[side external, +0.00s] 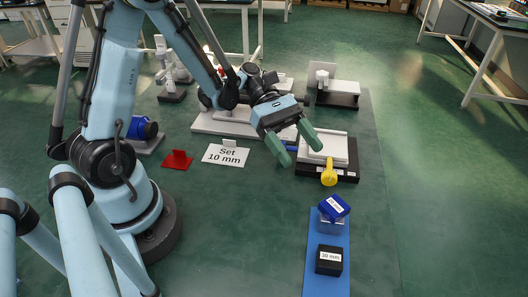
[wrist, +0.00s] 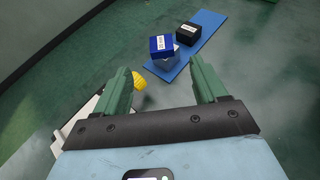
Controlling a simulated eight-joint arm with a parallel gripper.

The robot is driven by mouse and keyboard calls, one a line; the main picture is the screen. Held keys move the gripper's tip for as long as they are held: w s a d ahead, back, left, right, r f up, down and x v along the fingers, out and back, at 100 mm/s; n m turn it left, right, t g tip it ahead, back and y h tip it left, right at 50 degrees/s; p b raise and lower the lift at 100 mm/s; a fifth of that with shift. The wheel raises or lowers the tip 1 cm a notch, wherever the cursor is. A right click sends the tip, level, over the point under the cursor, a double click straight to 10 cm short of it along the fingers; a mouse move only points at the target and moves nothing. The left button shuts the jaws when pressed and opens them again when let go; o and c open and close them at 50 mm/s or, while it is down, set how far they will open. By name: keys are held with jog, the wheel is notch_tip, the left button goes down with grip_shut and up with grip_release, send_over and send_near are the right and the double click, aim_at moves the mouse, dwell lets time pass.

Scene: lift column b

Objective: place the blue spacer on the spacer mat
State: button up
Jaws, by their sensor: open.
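The blue spacer (side external: 333,207) is a dark blue block with a white label too small to read. It sits turned on top of a grey-blue block (side external: 331,226) at the far end of the blue spacer mat (side external: 326,286). In the wrist view the blue spacer (wrist: 161,43) and the mat (wrist: 211,27) lie beyond my fingertips. My gripper (side external: 300,149) is open, with green fingers spread and nothing between them. It hangs above and behind the spacer, apart from it, near the white plate.
A black block (side external: 329,260) labelled 30 mm stands on the mat. A yellow-handled part (side external: 328,174) is at a white plate (side external: 325,148) on a black base. A "Set 10 mm" card (side external: 226,155) and a red piece (side external: 177,160) stand left. Floor right of the mat is clear.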

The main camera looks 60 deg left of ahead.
jog(key=s+a+r+m+t+y, duration=0.1)
jog(key=a+r+m+t+y, duration=0.1)
jog(key=m+y, duration=0.4)
jog(key=s+a+r+m+t+y, duration=0.2)
jog(key=a+m+t+y, duration=0.3)
jog(key=m, duration=0.7)
jog(key=y, duration=0.2)
jog(key=shift+s+r+y, duration=0.3)
jog(key=shift+r, duration=0.1)
jog(key=shift+o, duration=0.4)
